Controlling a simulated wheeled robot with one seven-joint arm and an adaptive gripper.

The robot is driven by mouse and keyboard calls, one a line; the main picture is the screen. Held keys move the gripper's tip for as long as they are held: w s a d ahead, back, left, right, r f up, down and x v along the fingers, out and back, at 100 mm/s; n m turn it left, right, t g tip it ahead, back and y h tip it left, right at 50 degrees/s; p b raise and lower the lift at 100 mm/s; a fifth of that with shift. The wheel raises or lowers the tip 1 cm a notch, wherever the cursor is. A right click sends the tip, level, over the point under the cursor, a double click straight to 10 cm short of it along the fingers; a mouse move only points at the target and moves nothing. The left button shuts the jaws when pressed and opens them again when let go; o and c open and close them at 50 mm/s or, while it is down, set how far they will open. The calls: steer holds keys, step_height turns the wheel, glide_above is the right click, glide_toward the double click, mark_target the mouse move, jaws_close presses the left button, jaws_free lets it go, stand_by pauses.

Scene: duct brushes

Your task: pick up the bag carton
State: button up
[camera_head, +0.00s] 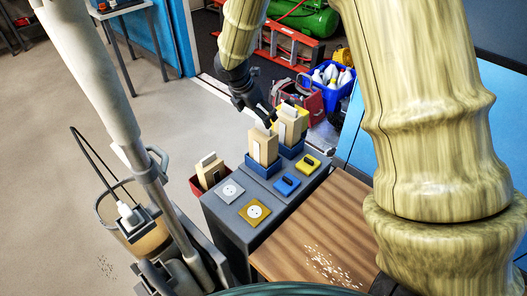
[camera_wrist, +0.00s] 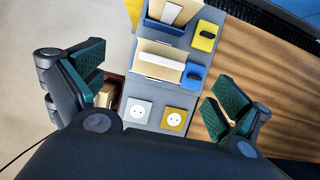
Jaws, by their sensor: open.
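Beige cartons with white labels are in view; I cannot tell which one is meant by the bag carton. The nearer carton (camera_head: 264,149) stands upright in a blue holder (camera_head: 262,169) on a grey cabinet, and this carton shows from above in the wrist view (camera_wrist: 150,66). A second carton (camera_head: 288,130) stands in another blue holder behind it. A third beige carton (camera_head: 211,171) is in a dark red bin (camera_head: 196,187) beside the cabinet. My gripper (camera_head: 266,112) is above the cabinet top near the cartons. In the wrist view its spread fingers (camera_wrist: 160,92) hold nothing.
On the cabinet top (camera_head: 242,176) lie a white socket plate (camera_head: 230,191), a yellow socket plate (camera_head: 255,212), a blue block (camera_head: 287,184) and a yellow block (camera_head: 307,163). A wooden surface (camera_head: 320,235) adjoins it. A vacuum-like machine (camera_head: 140,220) stands at left.

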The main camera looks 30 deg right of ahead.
mark_target(262, 124)
steer(key=x, duration=0.5)
steer(key=shift+d+f, duration=0.1)
steer(key=shift+f, duration=0.1)
steer(key=shift+p+x, duration=0.65)
steer(key=shift+x, duration=1.95)
steer(key=shift+s, duration=0.15)
steer(key=c, duration=1.2)
